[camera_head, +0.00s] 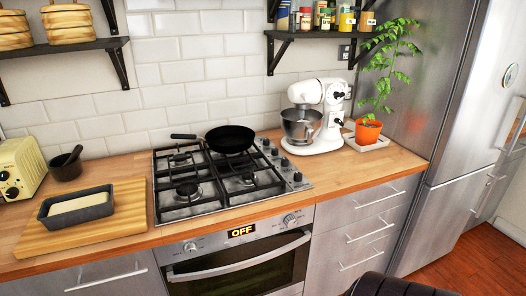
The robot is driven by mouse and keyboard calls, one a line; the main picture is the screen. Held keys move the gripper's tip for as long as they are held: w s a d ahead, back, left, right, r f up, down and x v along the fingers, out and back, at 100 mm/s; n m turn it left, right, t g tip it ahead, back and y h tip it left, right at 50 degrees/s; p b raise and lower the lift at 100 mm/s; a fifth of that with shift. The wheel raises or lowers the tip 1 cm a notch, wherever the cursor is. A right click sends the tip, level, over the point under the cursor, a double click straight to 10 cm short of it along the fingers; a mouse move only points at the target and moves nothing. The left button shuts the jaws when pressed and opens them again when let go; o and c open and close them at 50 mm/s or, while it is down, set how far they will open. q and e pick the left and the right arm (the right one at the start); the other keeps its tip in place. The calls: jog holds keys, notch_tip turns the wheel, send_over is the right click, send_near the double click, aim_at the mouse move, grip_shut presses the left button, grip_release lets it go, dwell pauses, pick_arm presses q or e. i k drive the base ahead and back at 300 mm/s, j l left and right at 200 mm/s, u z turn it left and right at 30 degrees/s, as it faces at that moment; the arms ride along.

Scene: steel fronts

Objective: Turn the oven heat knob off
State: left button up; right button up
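The oven (245,265) is set in the counter front below the hob, with its door shut and a curved silver handle (240,262) across it. Its control panel has a lit display (241,232) that reads OFF. One round knob (190,246) is left of the display and another (289,220) is right of it. Which of them is the heat knob I cannot tell, and their pointer marks are too small to read. Neither of my grippers is in view.
The gas hob (182,212) carries a black pan (230,139); several hob knobs line its right side. Steel drawers (360,230) and a fridge (440,220) stand to the right. A dark rounded shape (398,286) at the bottom edge is unclear. Nothing blocks the oven panel.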

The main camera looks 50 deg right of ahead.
aim_at(290, 221)
jog(key=z, duration=1.9)
